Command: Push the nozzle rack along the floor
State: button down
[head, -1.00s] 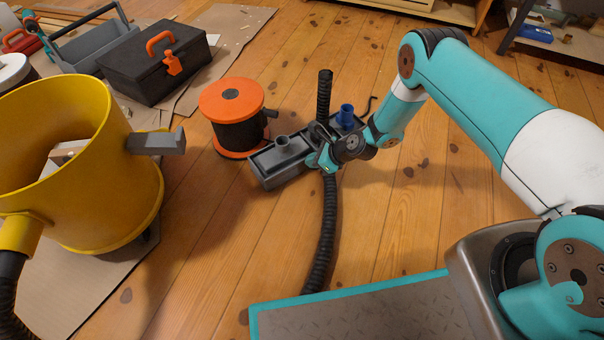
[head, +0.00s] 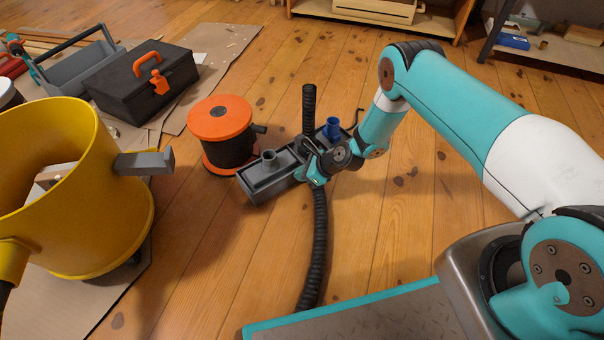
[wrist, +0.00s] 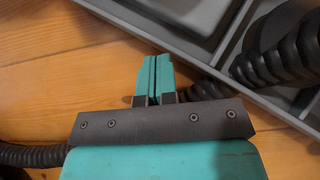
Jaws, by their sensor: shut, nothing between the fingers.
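The nozzle rack (head: 262,193) is a long grey tray on the wooden floor, left of and behind my gripper in the head view. My gripper (head: 314,179) is at the rack's near long side. In the wrist view its teal fingers (wrist: 154,66) are shut together and empty, close to the rack's wall (wrist: 205,77). I cannot tell whether they touch it. My wrist hides part of the rack's right half.
An orange-and-black reel (head: 220,121) stands close to the rack's left end. A yellow bucket (head: 100,225) with a grey bracket is at the left. A black toolbox (head: 120,85) lies on cardboard behind. A black hose (head: 318,255) runs along the near floor. Bare floor lies right of the rack.

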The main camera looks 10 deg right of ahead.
dwell(0.3)
jog(key=s+d, duration=0.1)
jog(key=d, duration=0.1)
jog(key=s+d+p, duration=0.1)
jog(key=shift+s+d+r, duration=0.1)
jog(key=shift+d, duration=0.3)
jog(key=p+v, duration=0.6)
jog(key=v, duration=0.3)
jog(key=shift+r, duration=0.3)
jog(key=shift+s+d, duration=0.15)
